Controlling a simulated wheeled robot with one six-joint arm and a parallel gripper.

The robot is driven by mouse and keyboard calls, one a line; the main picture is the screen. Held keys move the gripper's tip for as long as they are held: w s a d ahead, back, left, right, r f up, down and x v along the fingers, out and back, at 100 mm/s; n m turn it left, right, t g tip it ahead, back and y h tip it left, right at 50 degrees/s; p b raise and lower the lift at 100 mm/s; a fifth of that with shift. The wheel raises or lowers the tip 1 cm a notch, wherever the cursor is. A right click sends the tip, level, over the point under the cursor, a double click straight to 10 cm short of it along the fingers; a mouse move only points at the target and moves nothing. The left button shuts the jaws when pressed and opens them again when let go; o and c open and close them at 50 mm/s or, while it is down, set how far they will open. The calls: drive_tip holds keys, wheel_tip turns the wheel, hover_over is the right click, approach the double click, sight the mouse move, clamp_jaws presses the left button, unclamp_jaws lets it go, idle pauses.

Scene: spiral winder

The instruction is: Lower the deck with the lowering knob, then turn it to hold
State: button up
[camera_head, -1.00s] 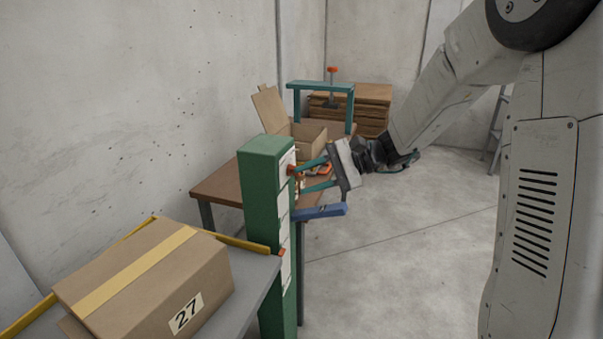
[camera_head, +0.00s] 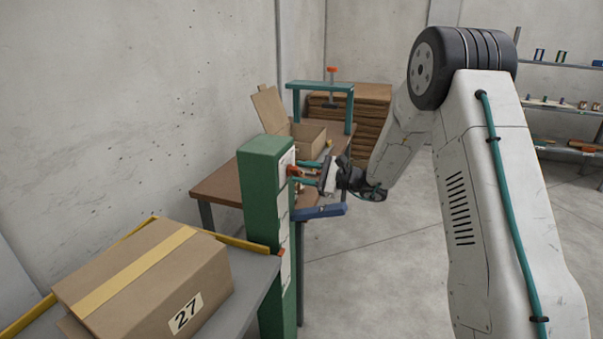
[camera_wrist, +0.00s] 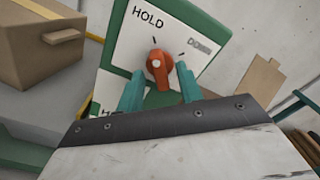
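The lowering knob (camera_wrist: 160,68) is orange with a white dot, on a white panel (camera_wrist: 130,45) marked HOLD at upper left and DOWN at upper right. Its tab hangs downward in the wrist view. In the head view the knob (camera_head: 292,171) sits on the green post (camera_head: 263,200). My gripper (camera_wrist: 161,71) is open, its teal fingers on either side of the knob with visible gaps. It also shows in the head view (camera_head: 307,172), right of the post. The grey deck (camera_head: 238,300) carries a taped carton (camera_head: 150,280) labelled 27.
A yellow rail (camera_head: 235,242) edges the deck beside the post. A brown table (camera_head: 215,188) with an open carton (camera_head: 308,140) stands behind, near a teal frame (camera_head: 320,86). A blue part (camera_head: 320,211) juts below my gripper. Floor to the right is clear.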

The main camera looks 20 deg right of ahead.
drive_tip(key=shift+w+a, duration=0.3)
drive_tip(key=shift+a, duration=0.05)
clamp_jaws()
